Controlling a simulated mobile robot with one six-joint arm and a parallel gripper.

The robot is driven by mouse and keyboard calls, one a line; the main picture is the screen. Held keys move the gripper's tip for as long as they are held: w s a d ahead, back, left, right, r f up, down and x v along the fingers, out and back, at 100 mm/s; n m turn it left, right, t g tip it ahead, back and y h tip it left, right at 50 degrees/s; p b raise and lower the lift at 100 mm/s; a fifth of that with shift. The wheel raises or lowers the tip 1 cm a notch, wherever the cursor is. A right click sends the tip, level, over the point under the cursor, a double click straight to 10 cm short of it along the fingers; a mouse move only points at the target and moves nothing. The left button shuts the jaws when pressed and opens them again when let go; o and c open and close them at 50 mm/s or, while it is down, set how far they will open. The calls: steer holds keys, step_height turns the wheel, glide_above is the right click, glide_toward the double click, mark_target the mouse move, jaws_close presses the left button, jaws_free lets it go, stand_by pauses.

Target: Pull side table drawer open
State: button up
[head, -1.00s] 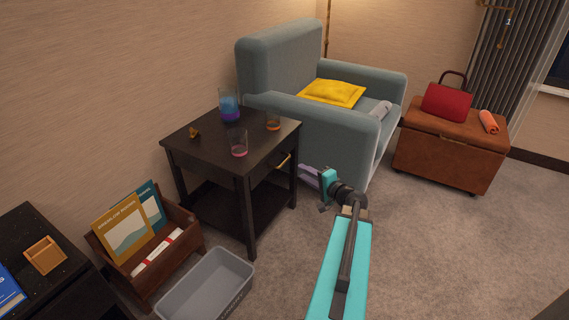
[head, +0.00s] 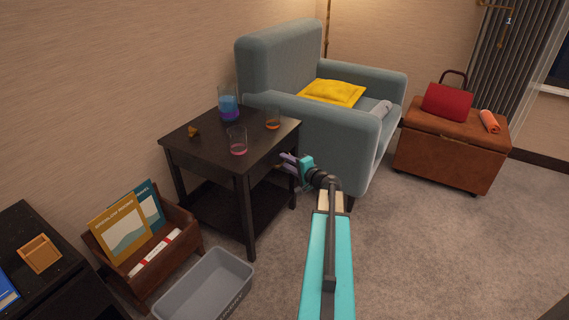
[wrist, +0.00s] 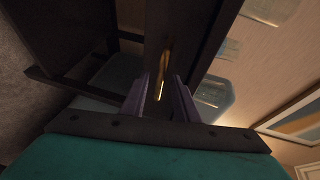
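The dark wooden side table (head: 205,150) stands against the wall, and its drawer front (head: 262,168) looks closed in the head view. My gripper (head: 287,162) is at the drawer front and hides the handle in that view. In the wrist view, the gold handle (wrist: 161,88) shows between the two fingers of my gripper (wrist: 160,98). The fingers are apart, with one on each side of the handle, and a gap shows on both sides. I cannot tell whether either finger touches it.
A glass with blue and purple liquid (head: 229,102), two tumblers (head: 237,141) (head: 272,120) and a small gold item (head: 193,131) stand on the tabletop. The armchair (head: 345,135) is close behind my gripper.

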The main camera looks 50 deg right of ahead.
steer(key=shift+x, duration=0.9)
steer(key=shift+c, duration=0.3)
jaws_close()
